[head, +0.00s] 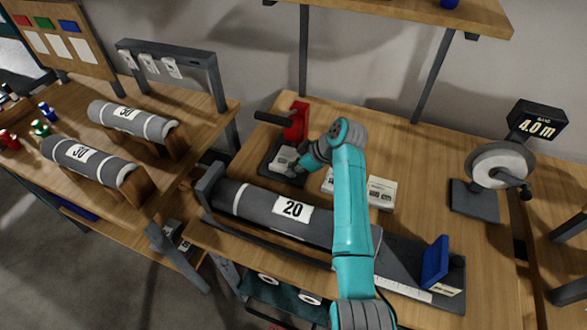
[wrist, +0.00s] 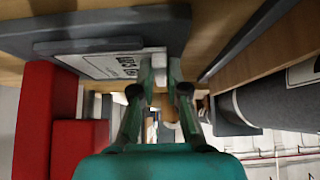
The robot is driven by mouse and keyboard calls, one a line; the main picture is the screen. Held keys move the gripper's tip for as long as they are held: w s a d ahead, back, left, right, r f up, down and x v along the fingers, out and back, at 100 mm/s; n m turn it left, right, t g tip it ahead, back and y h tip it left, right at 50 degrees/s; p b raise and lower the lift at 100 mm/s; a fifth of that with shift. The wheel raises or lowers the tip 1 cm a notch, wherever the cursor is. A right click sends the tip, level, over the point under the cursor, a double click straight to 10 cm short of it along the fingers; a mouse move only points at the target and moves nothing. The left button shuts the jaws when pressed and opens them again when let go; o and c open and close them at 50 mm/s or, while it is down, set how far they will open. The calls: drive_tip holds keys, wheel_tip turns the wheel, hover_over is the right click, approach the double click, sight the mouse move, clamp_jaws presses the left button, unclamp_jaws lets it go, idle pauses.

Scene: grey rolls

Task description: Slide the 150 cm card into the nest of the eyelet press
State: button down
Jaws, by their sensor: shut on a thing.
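The eyelet press (head: 297,121) has a red body, a black lever and a dark grey base, and stands at the back of the bench. A white card (head: 282,157) with dark print lies over its base; the print is too small to read. My gripper (head: 296,170) is shut on the card's near right edge. In the wrist view the fingers (wrist: 160,88) hold the edge of the card (wrist: 95,65), flat along the grey base (wrist: 105,42), beside the red press body (wrist: 55,115). I cannot tell how deep the card sits in the nest.
More white cards (head: 382,189) lie right of my gripper, partly behind my arm. A grey roll marked 20 (head: 265,205) lies in front of the press. A reel with a 4.0 m display (head: 537,123) stands at right. Two grey rolls (head: 90,162) rest on the left bench.

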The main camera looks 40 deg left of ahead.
drive_tip(key=c, duration=1.1)
unclamp_jaws()
drive_tip(key=v, duration=1.2)
